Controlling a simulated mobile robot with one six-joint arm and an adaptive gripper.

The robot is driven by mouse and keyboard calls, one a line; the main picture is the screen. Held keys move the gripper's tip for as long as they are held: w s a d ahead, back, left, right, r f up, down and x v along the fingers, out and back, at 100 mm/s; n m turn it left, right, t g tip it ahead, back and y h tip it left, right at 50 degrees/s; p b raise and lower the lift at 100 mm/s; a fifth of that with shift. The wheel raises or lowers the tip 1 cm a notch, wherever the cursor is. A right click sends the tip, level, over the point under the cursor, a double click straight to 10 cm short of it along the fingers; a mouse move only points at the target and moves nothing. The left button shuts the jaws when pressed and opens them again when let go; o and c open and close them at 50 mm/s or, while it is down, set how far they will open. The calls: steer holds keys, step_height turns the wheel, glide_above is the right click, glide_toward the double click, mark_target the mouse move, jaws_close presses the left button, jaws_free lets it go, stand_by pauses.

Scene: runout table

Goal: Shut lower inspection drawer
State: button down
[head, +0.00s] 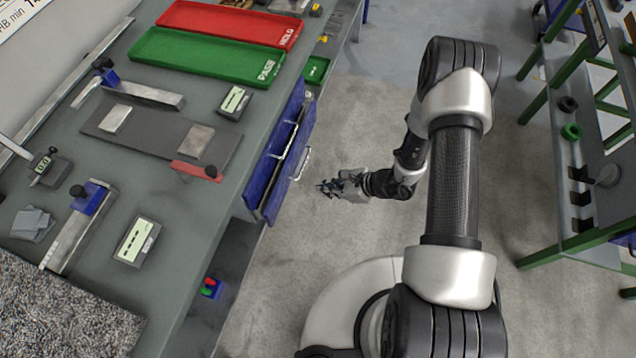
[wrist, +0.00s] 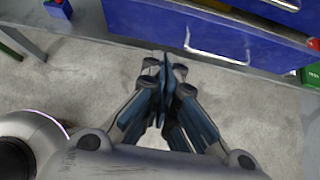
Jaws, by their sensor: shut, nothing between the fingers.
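The lower inspection drawer (head: 291,172) has a blue front with a pale bar handle (head: 302,164). In the head view it stands out from the bench side, past the blue upper drawer front (head: 264,176), with a narrow gap between them. In the wrist view the lower drawer front (wrist: 150,24) and its handle (wrist: 215,52) fill the top, with part of the upper drawer (wrist: 285,4) above. My gripper (head: 322,187) is shut and empty, over the floor in front of the drawer. In the wrist view its fingertips (wrist: 165,66) are below and left of the handle, seemingly apart from the front.
The grey bench (head: 205,235) runs along the left, with a green tray (head: 205,56), a red tray (head: 230,22) and gauges on it. A red-and-green button box (head: 211,288) is under the bench edge. A green-framed rack (head: 590,170) stands right. Floor between is clear.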

steer(key=b, duration=0.3)
glide_toward(283, 189)
step_height(283, 189, down, 3)
steer(key=shift+w+a+r+b, duration=0.1)
steer(key=shift+w+a+b, duration=0.1)
steer(key=shift+a, duration=0.65)
steer(key=shift+w+a+r+b, duration=0.15)
steer(key=shift+w+a, duration=0.1)
steer(key=shift+a, duration=0.6)
steer(key=shift+f, duration=0.1)
